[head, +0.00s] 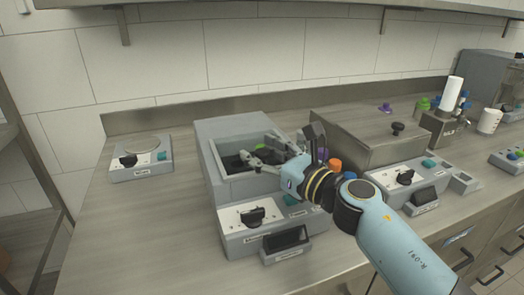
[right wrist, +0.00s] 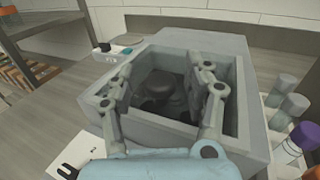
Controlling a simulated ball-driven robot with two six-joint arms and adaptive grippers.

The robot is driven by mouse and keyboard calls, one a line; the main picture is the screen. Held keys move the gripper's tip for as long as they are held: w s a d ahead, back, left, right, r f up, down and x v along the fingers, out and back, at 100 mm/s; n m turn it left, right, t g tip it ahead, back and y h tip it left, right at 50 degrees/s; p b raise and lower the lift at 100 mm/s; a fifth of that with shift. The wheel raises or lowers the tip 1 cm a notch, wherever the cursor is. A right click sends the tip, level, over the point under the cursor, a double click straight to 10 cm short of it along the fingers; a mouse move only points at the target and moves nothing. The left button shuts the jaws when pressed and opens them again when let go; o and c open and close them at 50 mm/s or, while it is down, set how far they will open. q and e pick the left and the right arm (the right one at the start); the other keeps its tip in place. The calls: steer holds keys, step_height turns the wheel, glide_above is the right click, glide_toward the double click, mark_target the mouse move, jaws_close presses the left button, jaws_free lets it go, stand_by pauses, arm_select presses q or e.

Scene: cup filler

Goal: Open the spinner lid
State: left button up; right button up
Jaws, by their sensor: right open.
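The spinner is a grey box-shaped machine (head: 212,162) on the steel counter, with a square recessed well in its top. Its grey body also shows in the right wrist view (right wrist: 225,48). Inside the well, a dark rounded lid or knob (right wrist: 160,88) shows between my fingers. My right gripper (head: 262,158) reaches over the well from the right; in the right wrist view its fingers (right wrist: 166,72) are spread wide and empty. I cannot tell how far above the lid they are. In the head view the arm and fingers hide part of the well. My left gripper is not in view.
A control panel with a black knob (head: 252,215) is at the machine's front. Several capped tubes (right wrist: 293,150) stand close to its right. A small grey device (head: 140,160) is at left, and a large lidded steel box (head: 370,140) at right.

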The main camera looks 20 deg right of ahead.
steer(key=shift+c, duration=0.2)
jaws_close()
steer(key=shift+w, duration=0.1)
steer(key=shift+w+a+f, duration=0.1)
